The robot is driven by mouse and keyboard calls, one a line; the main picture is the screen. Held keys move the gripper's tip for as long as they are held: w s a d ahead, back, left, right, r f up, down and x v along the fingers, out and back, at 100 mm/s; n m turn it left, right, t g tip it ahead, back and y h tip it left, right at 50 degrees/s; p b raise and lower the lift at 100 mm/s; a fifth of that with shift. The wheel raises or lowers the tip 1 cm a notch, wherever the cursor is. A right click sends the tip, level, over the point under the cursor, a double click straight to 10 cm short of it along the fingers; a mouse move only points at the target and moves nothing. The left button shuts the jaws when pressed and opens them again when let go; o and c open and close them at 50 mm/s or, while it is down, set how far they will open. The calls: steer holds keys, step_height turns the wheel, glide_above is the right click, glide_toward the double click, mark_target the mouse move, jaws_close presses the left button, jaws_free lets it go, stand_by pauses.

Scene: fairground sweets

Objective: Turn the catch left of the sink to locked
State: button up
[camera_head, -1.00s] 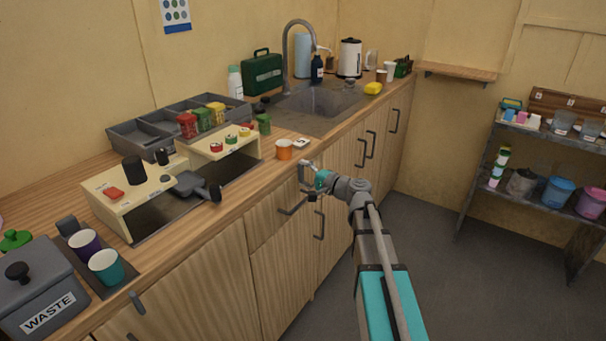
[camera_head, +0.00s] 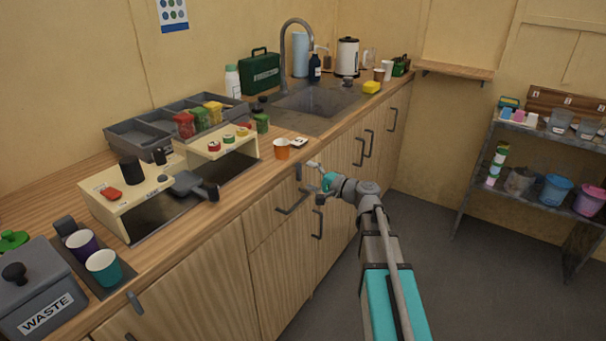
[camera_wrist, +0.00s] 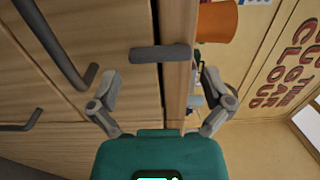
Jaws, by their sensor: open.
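The catch (camera_head: 298,171) is a small dark grey bar at the counter's front edge, left of the sink (camera_head: 318,101). In the head view it stands upright. In the wrist view the catch (camera_wrist: 161,53) lies across the seam between the wooden front and the counter edge. My gripper (camera_head: 315,181) is open and empty, just right of the catch in the head view. In the wrist view my gripper (camera_wrist: 161,83) has its fingers spread wide, with the bar beyond and between the fingertips; they appear apart from it.
A drawer handle (camera_head: 291,204) is just below the catch. An orange cup (camera_head: 282,149) stands on the counter close above it. A second grey catch (camera_head: 134,302) is at the near left counter edge. The floor (camera_head: 430,225) to the right is clear.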

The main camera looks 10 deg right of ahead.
steer(key=v, duration=0.9)
steer(key=shift+a, duration=0.1)
stand_by(0.3)
steer(key=s+a+f+n+g+h, duration=0.3)
steer(key=s+a+f+n+g, duration=0.15)
steer(key=f, duration=0.25)
steer(key=s+a+f+n+g+h, duration=0.3)
steer(key=s+a+f+g, duration=0.25)
steer(key=f, duration=0.25)
steer(key=s+d+f+n+g+h, duration=0.2)
steer(key=s+f+g+h, duration=0.15)
steer(key=s+h, duration=0.35)
step_height(320, 180, up, 22)
steer(key=p, duration=2.2)
steer(key=shift+d+t, duration=0.25)
steer(key=shift+t, duration=0.1)
steer(key=shift+f, duration=0.1)
